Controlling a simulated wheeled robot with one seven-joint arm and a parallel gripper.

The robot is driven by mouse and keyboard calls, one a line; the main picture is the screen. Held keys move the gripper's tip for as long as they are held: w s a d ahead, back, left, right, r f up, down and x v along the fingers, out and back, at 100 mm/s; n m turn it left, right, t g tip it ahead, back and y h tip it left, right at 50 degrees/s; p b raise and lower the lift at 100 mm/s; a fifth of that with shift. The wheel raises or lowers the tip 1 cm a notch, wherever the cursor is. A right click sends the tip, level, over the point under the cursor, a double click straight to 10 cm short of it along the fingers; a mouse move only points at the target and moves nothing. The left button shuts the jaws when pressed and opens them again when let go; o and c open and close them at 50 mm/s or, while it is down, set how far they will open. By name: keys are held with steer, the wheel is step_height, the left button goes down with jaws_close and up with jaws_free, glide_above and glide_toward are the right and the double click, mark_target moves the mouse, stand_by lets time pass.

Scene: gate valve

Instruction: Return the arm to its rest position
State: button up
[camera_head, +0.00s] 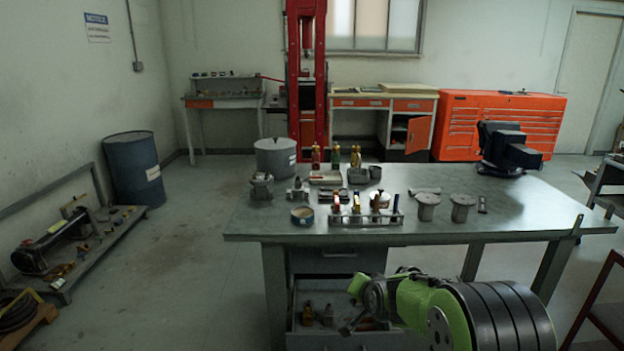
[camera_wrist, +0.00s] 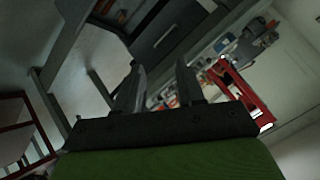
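My arm (camera_head: 480,312), green with black ribbed sections, reaches in from the lower right of the head view. It is in front of the workbench, with its wrist end pointing left near the open drawer. In the wrist view my gripper (camera_wrist: 157,65) shows two dark fingers spread apart with nothing between them. The fingers are small and partly hidden in the head view. The wrist view is tilted, with the workbench seen beyond the fingers.
The metal workbench (camera_head: 258,226) carries several valve parts, a grey pot (camera_head: 275,157) and a black vise (camera_head: 507,150). Its open lower drawer (camera_head: 340,340) holds small items beside my wrist. A dark red chair frame (camera_head: 603,310) stands at right.

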steer(key=s+d+r+n+g, duration=0.1)
steer(key=s+r+n, duration=0.1)
steer(key=s+r, duration=0.45)
steer(key=s+d+r+n+g, duration=0.1)
steer(key=s+r, duration=0.2)
steer(key=s, duration=0.7)
steer(key=s+d+n+g+h, duration=0.2)
steer(key=s+n, duration=0.1)
steer(key=s, duration=1.9)
step_height(320, 180, up, 17)
steer(key=p, duration=1.7)
steer(key=shift+w+p, duration=0.2)
steer(key=shift+p, duration=0.1)
steer(key=shift+a+r, duration=0.1)
